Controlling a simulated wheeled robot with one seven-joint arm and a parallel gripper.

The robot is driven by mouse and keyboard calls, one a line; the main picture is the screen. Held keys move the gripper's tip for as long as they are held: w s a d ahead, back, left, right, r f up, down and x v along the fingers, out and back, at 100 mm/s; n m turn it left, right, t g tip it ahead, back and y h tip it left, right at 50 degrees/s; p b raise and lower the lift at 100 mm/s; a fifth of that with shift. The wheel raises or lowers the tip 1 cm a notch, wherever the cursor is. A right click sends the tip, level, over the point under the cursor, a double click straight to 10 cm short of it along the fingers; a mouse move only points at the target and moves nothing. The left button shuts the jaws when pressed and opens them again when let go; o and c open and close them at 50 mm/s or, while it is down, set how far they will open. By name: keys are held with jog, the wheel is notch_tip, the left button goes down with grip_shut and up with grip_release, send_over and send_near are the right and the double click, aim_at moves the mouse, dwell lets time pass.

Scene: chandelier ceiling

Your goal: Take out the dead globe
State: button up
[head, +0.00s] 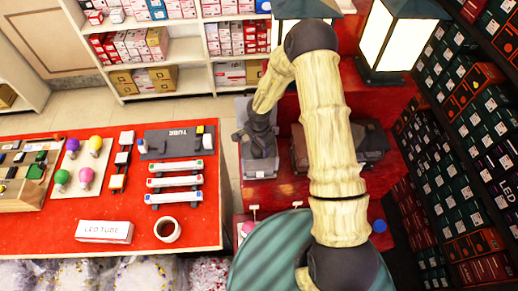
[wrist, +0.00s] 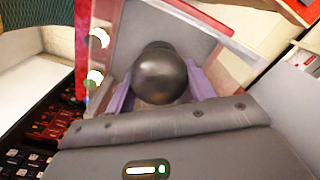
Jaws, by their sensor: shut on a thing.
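A dark grey, unlit round globe (wrist: 158,75) sits between the two pale purple fingers of my gripper (wrist: 161,98) in the wrist view. The fingers are shut on its sides. A framed panel with a red edge stands right behind it; I cannot tell whether the globe still touches a fitting. In the head view my arm bends over the red stand at the centre, and its dark end is down at a grey fixture (head: 259,165). The globe cannot be made out there.
A lit lantern (head: 390,38) stands at the upper right, beside shelves of dark boxes (head: 470,130). On the left, a red table (head: 205,225) holds coloured bulbs (head: 85,177), tubes (head: 175,182), an LED TUBE box (head: 104,231) and a cup (head: 167,230). Stocked white shelves line the back.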

notch_tip(320, 180, up, 9)
jog(key=shift+r+b, duration=0.1)
jog(key=shift+b, duration=0.8)
jog(key=shift+s+r, duration=0.1)
jog(key=shift+r, duration=0.35)
jog(key=shift+w+f, duration=0.1)
jog(key=shift+w, duration=0.1)
